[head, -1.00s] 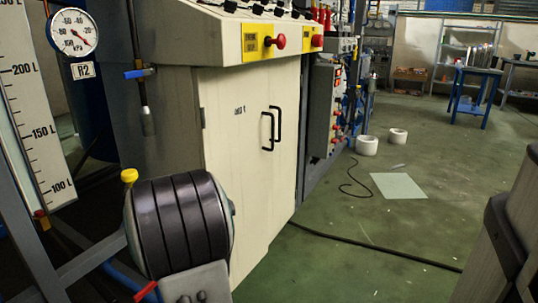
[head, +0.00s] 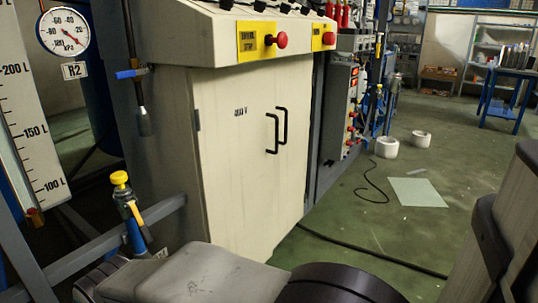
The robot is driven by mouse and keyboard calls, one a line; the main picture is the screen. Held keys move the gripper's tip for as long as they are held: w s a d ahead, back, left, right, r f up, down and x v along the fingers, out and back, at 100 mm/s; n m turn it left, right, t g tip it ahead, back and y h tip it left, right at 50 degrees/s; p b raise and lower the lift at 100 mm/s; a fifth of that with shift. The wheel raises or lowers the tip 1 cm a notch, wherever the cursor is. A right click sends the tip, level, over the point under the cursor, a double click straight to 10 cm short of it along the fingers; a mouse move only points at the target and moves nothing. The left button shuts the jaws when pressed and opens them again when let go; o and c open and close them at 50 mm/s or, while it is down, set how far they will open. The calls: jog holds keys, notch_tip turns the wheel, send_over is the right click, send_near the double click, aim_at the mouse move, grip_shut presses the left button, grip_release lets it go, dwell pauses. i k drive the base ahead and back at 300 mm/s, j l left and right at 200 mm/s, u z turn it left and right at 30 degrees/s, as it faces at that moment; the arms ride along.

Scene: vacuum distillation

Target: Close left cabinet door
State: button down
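The cabinet's left door (head: 230,165) is a tall cream panel marked with dark lettering, below the sloped control panel. Its black bar handle (head: 271,134) is at its right edge, close to the black handle (head: 283,125) of the right door (head: 294,165). The left door stands almost in line with the right one; I cannot tell whether a small gap remains. My arm's grey link and dark joint cross the bottom of the view in front of the cabinet. My gripper is not in view.
A control panel (head: 220,40) with red buttons overhangs the doors. A pipe with a yellow-capped blue valve (head: 128,205) stands left of the cabinet. A black cable (head: 370,255) lies on the green floor to the right, which is mostly open.

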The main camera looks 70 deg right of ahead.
aim_at(232, 106)
jog(key=k+l+u, duration=0.5)
jog(key=l, duration=0.25)
jog(key=k+l+u, duration=1.15)
jog(key=k+u, duration=0.35)
jog(key=k, duration=0.1)
